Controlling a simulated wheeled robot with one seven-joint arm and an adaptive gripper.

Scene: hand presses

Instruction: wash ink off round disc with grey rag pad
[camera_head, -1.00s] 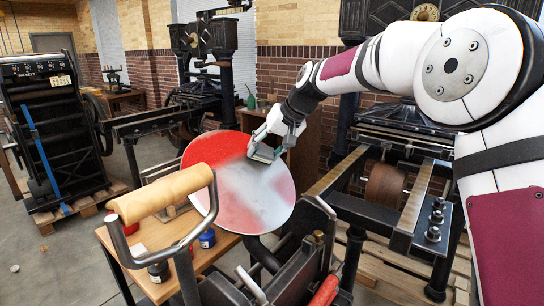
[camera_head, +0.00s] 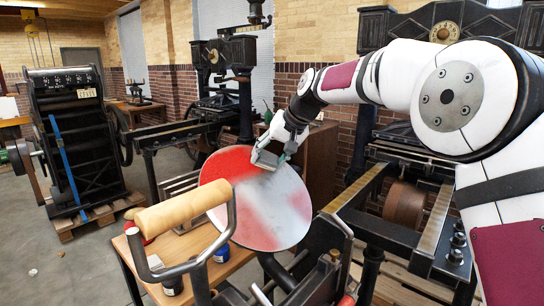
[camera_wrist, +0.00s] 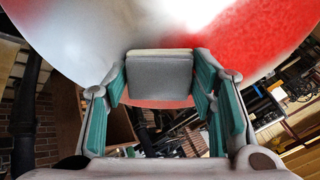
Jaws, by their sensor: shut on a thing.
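The round disc (camera_head: 282,208) is tilted on the press. Red ink covers its upper left and tints its lower part; a pale grey-white band crosses the middle and right. My gripper (camera_head: 268,158) is at the disc's upper edge, shut on the grey rag pad. In the wrist view, the pad (camera_wrist: 160,76) sits between the teal fingers, over the disc's edge, with a thin red strip just below it. The disc (camera_wrist: 265,45) there is red on the right, whitish in the middle and grey on the left. I cannot tell whether the pad touches the disc.
The press's wooden roller handle (camera_head: 182,211) stands in front of the disc at left. A small wooden table (camera_head: 180,248) with a blue-capped jar (camera_head: 222,252) is behind it. Dark press rails (camera_head: 385,235) lie to the right. Another press (camera_head: 75,140) stands far left.

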